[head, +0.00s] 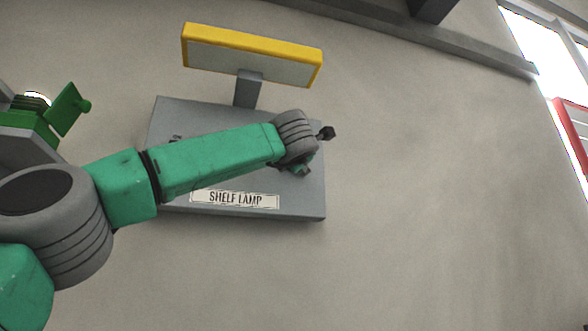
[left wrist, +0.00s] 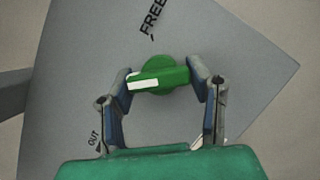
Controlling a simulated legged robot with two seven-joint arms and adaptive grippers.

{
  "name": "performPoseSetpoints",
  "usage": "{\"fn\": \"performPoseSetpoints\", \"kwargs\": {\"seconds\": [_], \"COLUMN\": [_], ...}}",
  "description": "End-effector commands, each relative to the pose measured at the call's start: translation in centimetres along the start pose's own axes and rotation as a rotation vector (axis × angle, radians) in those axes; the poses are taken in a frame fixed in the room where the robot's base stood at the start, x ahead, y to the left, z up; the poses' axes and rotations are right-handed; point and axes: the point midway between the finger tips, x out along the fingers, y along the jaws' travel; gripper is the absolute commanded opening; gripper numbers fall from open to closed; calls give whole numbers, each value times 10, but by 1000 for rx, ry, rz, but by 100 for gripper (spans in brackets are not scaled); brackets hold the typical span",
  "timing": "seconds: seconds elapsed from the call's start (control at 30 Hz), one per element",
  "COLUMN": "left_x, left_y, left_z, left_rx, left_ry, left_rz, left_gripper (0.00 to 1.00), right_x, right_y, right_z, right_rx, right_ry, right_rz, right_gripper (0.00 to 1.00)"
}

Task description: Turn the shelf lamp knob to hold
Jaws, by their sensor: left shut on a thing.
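The shelf lamp panel (head: 300,205) is a grey box on the wall with a "SHELF LAMP" label (head: 235,200). Its green knob (left wrist: 163,76) shows in the left wrist view; a white mark on the knob points left. "FREE" is printed above the knob and "OUT" at the lower left. I see no "hold" word in either view. My left gripper (left wrist: 160,79) is shut on the knob, one finger at each end. In the head view my left wrist covers the knob and part of the panel face. My right gripper is not in view.
A yellow-framed lamp head (head: 252,55) stands on a grey stem (head: 248,90) above the panel. A grey beam (head: 430,45) crosses the wall at the top. A window with a red-framed thing (head: 568,130) is at the right edge. The wall right of the panel is bare.

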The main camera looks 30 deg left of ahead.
Motion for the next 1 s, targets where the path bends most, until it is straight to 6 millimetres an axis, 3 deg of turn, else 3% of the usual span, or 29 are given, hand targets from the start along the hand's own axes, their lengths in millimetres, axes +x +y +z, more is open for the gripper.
{"fn": "performPoseSetpoints", "kwargs": {"seconds": [0.03, 0.7, 0.73, 0.77, 0.8, 1.0], "left_x": [1, 1, 1, 1, 1, -1], "left_y": [-9, -6, -6, -6, -6, -1], "left_z": [-3, -1, -1, -1, -1, 0], "left_rx": [-11, -64, -64, -64, -64, -67], "left_ry": [5, 3, 3, 3, 3, 0], "left_rz": [-4, 19, 19, 19, 20, 25], "left_gripper": [17, 17, 52, 63, 67, 67], "right_x": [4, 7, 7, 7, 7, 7], "right_y": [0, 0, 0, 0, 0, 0], "right_z": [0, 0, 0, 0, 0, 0], "right_rx": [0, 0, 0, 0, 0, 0], "right_ry": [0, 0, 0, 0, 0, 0], "right_rz": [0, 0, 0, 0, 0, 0], "right_gripper": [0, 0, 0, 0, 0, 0]}}
